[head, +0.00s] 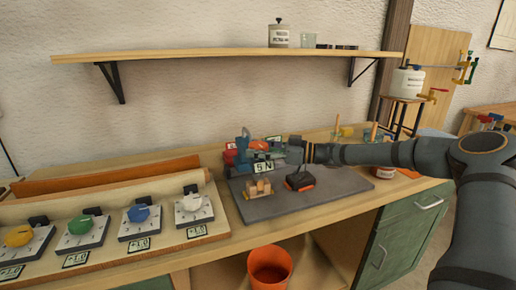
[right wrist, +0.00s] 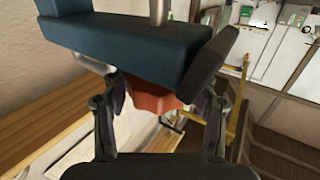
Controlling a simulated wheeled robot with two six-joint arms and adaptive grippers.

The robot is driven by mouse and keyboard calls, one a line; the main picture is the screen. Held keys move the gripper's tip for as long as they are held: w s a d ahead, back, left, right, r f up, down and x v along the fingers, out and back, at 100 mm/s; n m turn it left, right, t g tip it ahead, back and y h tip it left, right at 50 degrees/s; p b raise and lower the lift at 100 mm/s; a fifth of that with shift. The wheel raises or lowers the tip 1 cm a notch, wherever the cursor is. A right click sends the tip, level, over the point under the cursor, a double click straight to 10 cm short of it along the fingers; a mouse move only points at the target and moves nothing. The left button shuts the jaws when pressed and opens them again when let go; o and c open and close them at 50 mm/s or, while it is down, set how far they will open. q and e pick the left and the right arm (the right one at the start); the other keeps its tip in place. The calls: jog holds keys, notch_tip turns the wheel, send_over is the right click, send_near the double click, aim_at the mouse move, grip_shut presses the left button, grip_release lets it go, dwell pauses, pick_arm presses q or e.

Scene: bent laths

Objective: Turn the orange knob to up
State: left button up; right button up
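A row of knobs on white plates stands on the bench at the left in the head view. They are a yellow knob (head: 19,236), a green knob (head: 81,224), a blue knob (head: 138,213) and a white knob (head: 192,202). I see no clearly orange knob; the yellow one is the closest in colour. My right gripper (head: 303,152) is far right of this row, beside the blue vise-like tool. In the right wrist view its fingers (right wrist: 160,95) are spread apart, with a red-orange surface (right wrist: 155,103) showing beyond them. My left gripper is out of view.
A dark grey mat (head: 330,193) holds wooden blocks (head: 258,187) and a black and orange object (head: 300,181). A blue vise-like tool (head: 243,152) stands behind them. An orange bin (head: 269,267) is below the bench front. A shelf (head: 200,54) hangs above.

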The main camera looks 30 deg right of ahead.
aim_at(258, 144)
jog(key=shift+o, duration=1.1)
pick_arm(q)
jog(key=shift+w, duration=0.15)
pick_arm(e)
jog(key=shift+r, duration=0.1)
jog(key=shift+r, duration=0.1)
notch_tip(258, 144, up, 10)
jog(key=shift+f, duration=0.2)
jog(key=shift+r, duration=0.1)
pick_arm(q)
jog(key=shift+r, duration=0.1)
pick_arm(e)
jog(key=shift+d, duration=0.1)
